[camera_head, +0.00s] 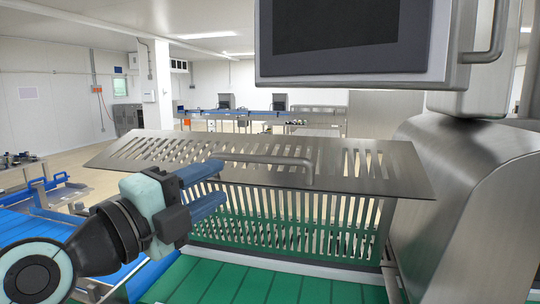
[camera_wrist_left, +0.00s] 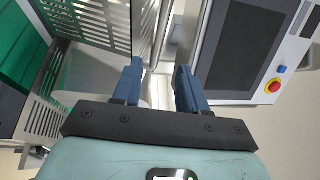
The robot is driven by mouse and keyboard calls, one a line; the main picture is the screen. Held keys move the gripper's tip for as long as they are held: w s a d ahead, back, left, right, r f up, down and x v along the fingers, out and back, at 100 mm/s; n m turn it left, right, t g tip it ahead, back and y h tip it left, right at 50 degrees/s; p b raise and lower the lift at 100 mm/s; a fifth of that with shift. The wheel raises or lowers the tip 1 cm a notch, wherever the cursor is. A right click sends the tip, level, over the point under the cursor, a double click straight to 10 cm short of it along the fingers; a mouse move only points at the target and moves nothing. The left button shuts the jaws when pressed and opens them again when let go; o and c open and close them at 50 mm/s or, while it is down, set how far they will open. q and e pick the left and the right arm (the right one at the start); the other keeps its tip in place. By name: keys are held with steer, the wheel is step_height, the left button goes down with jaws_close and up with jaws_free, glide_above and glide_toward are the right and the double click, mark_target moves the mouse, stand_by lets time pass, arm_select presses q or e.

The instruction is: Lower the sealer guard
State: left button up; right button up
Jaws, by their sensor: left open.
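The sealer guard (camera_head: 370,165) is a slotted steel sheet. Its top panel reaches out nearly level, and a slotted panel hangs below it over the green conveyor. A bent bar handle (camera_head: 265,160) runs along the top panel. My left gripper (camera_head: 223,182) has blue fingers at the left end of the handle; I cannot tell whether they touch it. In the left wrist view the fingers (camera_wrist_left: 160,68) are apart, with pale metal seen beyond the gap. The slotted guard (camera_wrist_left: 95,20) shows there at upper left. My right gripper is not in view.
A control panel with a dark screen (camera_head: 345,25) hangs above the guard. A rounded steel housing (camera_head: 465,200) stands at the right. A green conveyor (camera_head: 260,282) runs below, and a blue belt (camera_head: 30,228) lies at the left. A red button (camera_wrist_left: 273,86) shows on the panel.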

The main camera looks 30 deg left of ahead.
mark_target(258, 160)
arm_select(q)
steer(key=w+p, duration=0.1)
steer(key=w, duration=0.2)
steer(key=w+d+r+p, duration=0.1)
steer(key=w, duration=0.3)
steer(key=w+p, duration=0.1)
steer(key=w, duration=0.3)
steer(key=shift+d+r+p, duration=0.2)
steer(key=shift+d+p, duration=0.15)
steer(key=shift+w+d, duration=0.1)
steer(key=shift+w, duration=0.55)
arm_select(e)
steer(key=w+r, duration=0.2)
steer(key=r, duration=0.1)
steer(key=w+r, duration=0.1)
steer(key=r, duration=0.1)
arm_select(q)
steer(key=shift+s, duration=0.1)
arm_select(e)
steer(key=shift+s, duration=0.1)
arm_select(q)
jaws_close()
